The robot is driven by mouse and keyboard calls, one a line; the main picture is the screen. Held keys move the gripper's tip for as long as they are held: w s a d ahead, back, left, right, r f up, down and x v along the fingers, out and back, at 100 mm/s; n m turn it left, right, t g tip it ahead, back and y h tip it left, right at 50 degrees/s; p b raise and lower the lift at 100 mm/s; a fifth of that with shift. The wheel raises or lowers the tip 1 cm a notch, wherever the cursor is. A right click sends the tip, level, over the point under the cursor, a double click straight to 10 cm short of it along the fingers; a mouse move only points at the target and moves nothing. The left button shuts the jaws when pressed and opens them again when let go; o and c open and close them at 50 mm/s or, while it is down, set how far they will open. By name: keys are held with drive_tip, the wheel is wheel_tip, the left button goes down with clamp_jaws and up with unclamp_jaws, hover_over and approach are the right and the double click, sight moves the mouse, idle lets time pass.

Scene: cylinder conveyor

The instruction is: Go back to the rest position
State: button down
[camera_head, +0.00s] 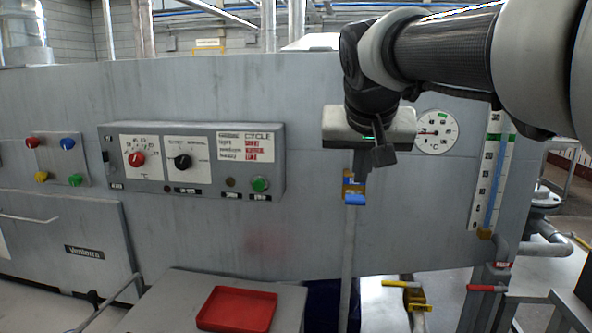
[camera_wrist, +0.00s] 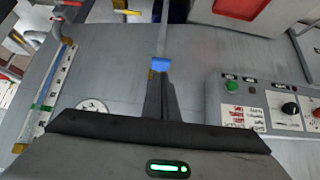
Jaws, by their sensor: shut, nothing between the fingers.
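My gripper (camera_head: 356,174) hangs in front of the grey machine panel, right of the control box, with its fingers pointing down. In the wrist view my gripper (camera_wrist: 160,76) has its dark fingers together and nothing shows between them. A blue handle (camera_head: 354,199) with a brass-coloured fitting sits on a thin vertical pipe just below the fingertips. The blue handle also shows in the wrist view (camera_wrist: 162,64), just beyond the fingertips. I cannot tell whether the fingers touch it.
A control box (camera_head: 200,160) with knobs, a round gauge (camera_head: 437,132) and a scale (camera_head: 493,165) are on the grey machine (camera_head: 300,90). A red tray (camera_head: 237,309) rests on a grey stand at the front. Pipes with yellow (camera_head: 402,284) and red (camera_head: 485,288) handles stand at lower right.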

drive_tip(key=s+f+n+g+y+p, duration=0.1)
drive_tip(key=s+f, duration=0.8)
drive_tip(key=s, duration=0.2)
drive_tip(key=s+f+n+g+y, duration=0.1)
drive_tip(key=s+f+g, duration=0.1)
drive_tip(key=s+f, duration=0.85)
wheel_tip(320, 180, up, 18)
drive_tip(key=p, duration=1.6)
drive_tip(key=shift+s+d, duration=0.4)
drive_tip(key=shift+d, duration=0.05)
drive_tip(key=shift+f, duration=0.1)
